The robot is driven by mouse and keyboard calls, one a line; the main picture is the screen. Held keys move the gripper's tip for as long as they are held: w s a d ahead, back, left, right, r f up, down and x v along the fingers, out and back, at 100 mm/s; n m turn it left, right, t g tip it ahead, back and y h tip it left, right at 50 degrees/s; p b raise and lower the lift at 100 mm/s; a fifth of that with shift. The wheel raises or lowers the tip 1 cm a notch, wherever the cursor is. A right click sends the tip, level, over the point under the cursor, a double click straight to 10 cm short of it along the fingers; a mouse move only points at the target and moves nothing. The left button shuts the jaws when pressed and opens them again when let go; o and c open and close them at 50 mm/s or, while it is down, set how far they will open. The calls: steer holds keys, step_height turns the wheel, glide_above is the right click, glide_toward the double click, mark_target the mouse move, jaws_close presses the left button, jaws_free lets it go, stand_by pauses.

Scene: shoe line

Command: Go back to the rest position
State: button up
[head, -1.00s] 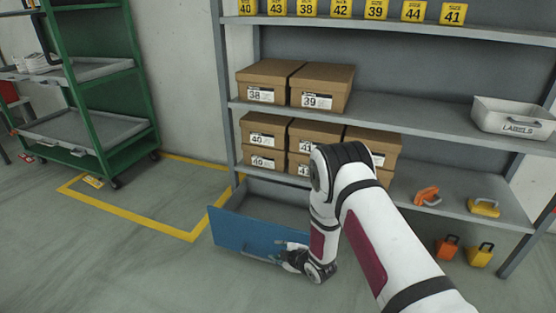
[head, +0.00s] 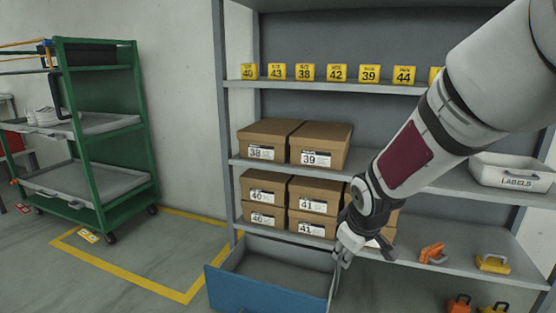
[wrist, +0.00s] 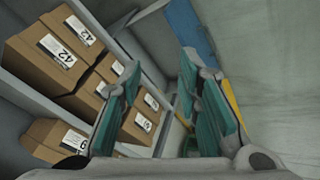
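My gripper (head: 345,257) is in front of the lower shelf in the head view, above the right end of the pulled-out blue drawer (head: 262,293). In the wrist view its two teal finger pads (wrist: 165,115) stand wide apart with nothing between them. The drawer is open and looks empty inside. Its blue front also shows in the wrist view (wrist: 187,42), beyond the fingers. I cannot see the drawer handle in the head view.
The grey shelf unit (head: 400,171) holds brown shoe boxes (head: 320,144), a white labels bin (head: 515,172) and orange and yellow clamps (head: 432,253). Yellow size tags (head: 337,73) line the upper shelf. A green trolley (head: 90,140) stands left. Floor between is clear.

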steer(key=s+d+r+m+g, duration=0.15)
steer(key=s+r, duration=0.25)
steer(key=s, duration=0.5)
steer(key=s+d+r+m+g, duration=0.1)
steer(key=s+d+r+m, duration=0.15)
steer(key=s+r, duration=0.45)
steer(key=s+a+m+g, duration=0.1)
steer(key=s+m+g, duration=0.25)
steer(key=s, duration=1.95)
step_height(320, 180, up, 38)
steer(key=t+p, duration=0.4)
steer(key=p, duration=3.2)
steer(key=shift+w+t+p, duration=0.2)
steer(key=shift+t+p, duration=0.1)
steer(key=shift+t, duration=0.1)
steer(key=shift+f, duration=0.1)
